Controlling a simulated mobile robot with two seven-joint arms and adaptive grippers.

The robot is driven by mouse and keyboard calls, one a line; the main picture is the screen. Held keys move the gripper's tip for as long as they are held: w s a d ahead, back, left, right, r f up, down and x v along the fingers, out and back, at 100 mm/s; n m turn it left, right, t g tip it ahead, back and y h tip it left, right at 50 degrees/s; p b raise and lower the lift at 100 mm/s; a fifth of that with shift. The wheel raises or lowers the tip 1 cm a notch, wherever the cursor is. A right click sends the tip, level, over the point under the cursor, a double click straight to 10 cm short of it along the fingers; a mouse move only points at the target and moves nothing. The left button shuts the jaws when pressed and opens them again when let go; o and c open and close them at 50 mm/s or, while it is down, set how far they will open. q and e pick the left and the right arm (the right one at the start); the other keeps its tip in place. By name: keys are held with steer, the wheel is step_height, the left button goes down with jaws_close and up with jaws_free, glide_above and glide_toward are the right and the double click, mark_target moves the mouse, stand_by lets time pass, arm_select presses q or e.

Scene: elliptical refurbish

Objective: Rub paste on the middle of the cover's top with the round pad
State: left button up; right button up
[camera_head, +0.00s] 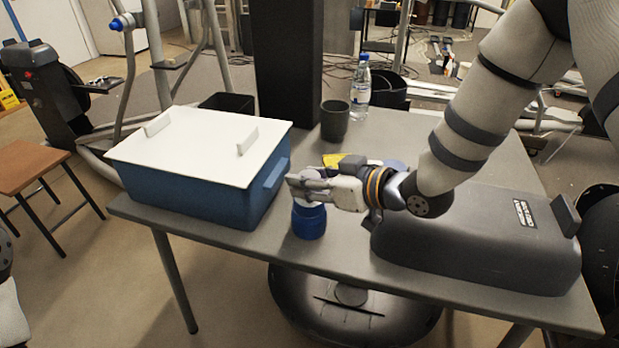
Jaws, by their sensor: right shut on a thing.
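The cover (470,245) is a long dark grey shell lying on the right front of the grey table, with a small label on it. No paste can be made out on its top, part of which is behind my right arm. My right gripper (305,187) is shut on a pale round thing that appears to be the round pad (311,198), largely hidden by the fingers. It is directly over a blue jar (309,222) left of the cover; whether pad and jar touch cannot be told. My left gripper is out of view.
A blue bin with a white lid (190,145) fills the table's left side. A dark cup (334,120) and a water bottle (360,92) stand at the back. A yellow item (332,160) and a blue item (395,164) lie behind my right gripper.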

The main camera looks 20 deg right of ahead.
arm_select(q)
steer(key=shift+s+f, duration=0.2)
arm_select(e)
steer(key=shift+f, duration=0.55)
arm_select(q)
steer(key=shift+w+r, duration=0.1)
arm_select(e)
steer(key=shift+s+f, duration=0.1)
steer(key=shift+f, duration=0.1)
stand_by(0.9)
step_height(320, 180, up, 6)
steer(key=shift+f+p, duration=0.1)
steer(key=shift+p, duration=0.95)
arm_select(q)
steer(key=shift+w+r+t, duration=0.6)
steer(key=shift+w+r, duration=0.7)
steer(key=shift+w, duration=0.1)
arm_select(e)
steer(key=shift+r, duration=0.75)
